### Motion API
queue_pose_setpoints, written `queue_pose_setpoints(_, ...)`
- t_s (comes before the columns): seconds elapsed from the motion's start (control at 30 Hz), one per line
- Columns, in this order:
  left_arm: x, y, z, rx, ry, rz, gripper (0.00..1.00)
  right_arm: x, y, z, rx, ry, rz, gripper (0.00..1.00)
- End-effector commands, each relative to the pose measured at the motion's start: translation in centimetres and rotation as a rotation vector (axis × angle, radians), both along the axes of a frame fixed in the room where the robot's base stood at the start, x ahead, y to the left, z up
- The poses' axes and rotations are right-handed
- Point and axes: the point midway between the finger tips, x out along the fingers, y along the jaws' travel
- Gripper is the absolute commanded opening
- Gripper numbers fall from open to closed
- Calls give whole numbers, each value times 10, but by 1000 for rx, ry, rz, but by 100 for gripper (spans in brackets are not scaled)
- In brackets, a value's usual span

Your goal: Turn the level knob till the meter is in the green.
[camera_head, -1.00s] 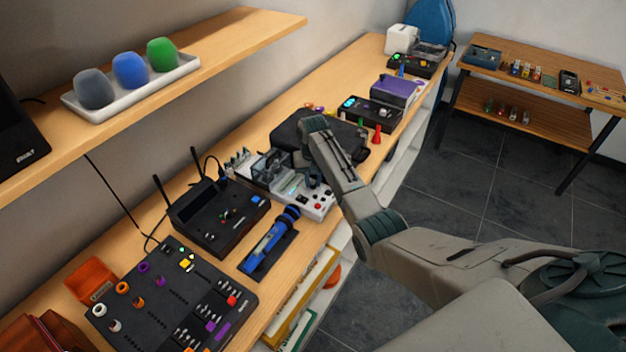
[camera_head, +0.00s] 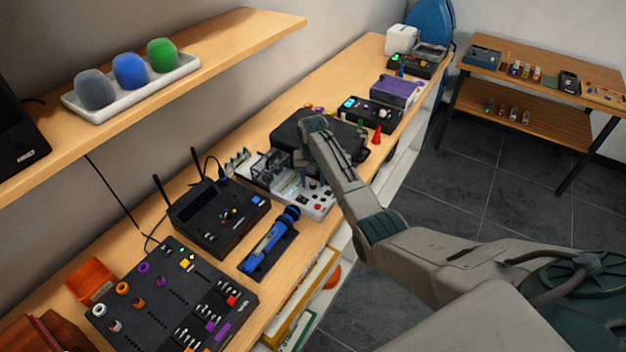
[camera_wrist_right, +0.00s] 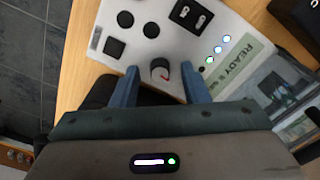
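A white instrument (camera_head: 318,206) with a control panel stands on the bench under my right gripper (camera_head: 303,163). In the right wrist view, a dark round knob (camera_wrist_right: 160,70) with a pale face and a red pointer mark sits on the white panel (camera_wrist_right: 185,50). My right gripper (camera_wrist_right: 161,88) is open, its two blue fingers apart on either side of the knob; I cannot tell whether they touch it. No label beside the knob is readable. Several small lights (camera_wrist_right: 218,49) glow by a "READY" strip (camera_wrist_right: 236,56). I cannot make out a meter. My left gripper is not in view.
A black box with antennas (camera_head: 215,212), a blue microphone (camera_head: 268,245) and a black mixer panel (camera_head: 170,305) stand nearer on the bench. A dark case (camera_head: 345,135) and a black lit unit (camera_head: 370,112) lie beyond. A shelf (camera_head: 230,32) overhangs at left.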

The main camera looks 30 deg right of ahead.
Motion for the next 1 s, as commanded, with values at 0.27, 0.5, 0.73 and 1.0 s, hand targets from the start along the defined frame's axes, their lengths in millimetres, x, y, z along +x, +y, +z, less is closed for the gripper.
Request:
queue_pose_setpoints(0.27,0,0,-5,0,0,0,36,1,0,9,0,-1,0,41)
queue_pose_setpoints(0.5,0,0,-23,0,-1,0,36,0,0,53,-1,-4,1,41)
queue_pose_setpoints(0.73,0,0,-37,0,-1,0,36,0,0,93,0,-3,1,41)
queue_pose_setpoints(1.0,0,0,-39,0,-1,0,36,-1,0,108,0,0,0,41)
